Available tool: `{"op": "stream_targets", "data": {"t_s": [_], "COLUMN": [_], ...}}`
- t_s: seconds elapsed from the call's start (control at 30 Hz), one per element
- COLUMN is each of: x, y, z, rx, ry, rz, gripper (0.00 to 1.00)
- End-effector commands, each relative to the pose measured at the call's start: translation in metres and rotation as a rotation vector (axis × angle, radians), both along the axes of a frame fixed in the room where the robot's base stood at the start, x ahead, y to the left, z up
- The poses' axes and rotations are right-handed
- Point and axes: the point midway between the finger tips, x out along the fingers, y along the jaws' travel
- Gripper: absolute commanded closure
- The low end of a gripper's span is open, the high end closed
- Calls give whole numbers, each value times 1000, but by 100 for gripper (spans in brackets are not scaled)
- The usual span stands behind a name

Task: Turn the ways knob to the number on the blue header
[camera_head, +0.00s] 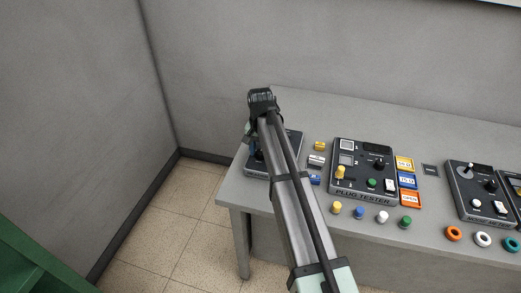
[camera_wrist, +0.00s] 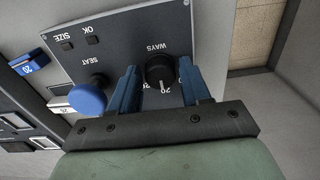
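The black ways knob (camera_wrist: 160,68) is on a dark panel (camera_wrist: 118,40) in the wrist view, under the printed word WAYS. Its white pointer mark faces a printed 20; other scale numbers are partly hidden by my fingers. My gripper (camera_wrist: 158,72) is open, with one blue finger on each side of the knob and a visible gap on both sides. The blue header (camera_wrist: 31,62) lies off the panel's left edge, with a small white label whose number I cannot read surely. It also shows in the head view (camera_head: 315,180). My arm hides much of the panel (camera_head: 258,168) there.
A blue SEAT knob (camera_wrist: 88,97) and OK and SIZE buttons share the panel. A white header (camera_head: 316,160) and a yellow header (camera_head: 319,146) lie near the blue one. A plug tester (camera_head: 348,186) stands to the right on the grey table (camera_head: 400,120).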

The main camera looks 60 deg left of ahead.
Motion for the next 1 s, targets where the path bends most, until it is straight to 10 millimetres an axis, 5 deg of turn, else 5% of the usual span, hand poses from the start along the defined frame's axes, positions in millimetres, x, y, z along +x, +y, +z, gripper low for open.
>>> {"op": "stream_targets", "data": {"t_s": [0.13, 0.53, 1.0], "x": [0, 0, 0], "y": [0, 0, 1], "z": [0, 11, 96], "rx": [0, 0, 1], "ry": [0, 0, 0], "rz": [0, 1, 0], "gripper": [40, 40, 40]}}
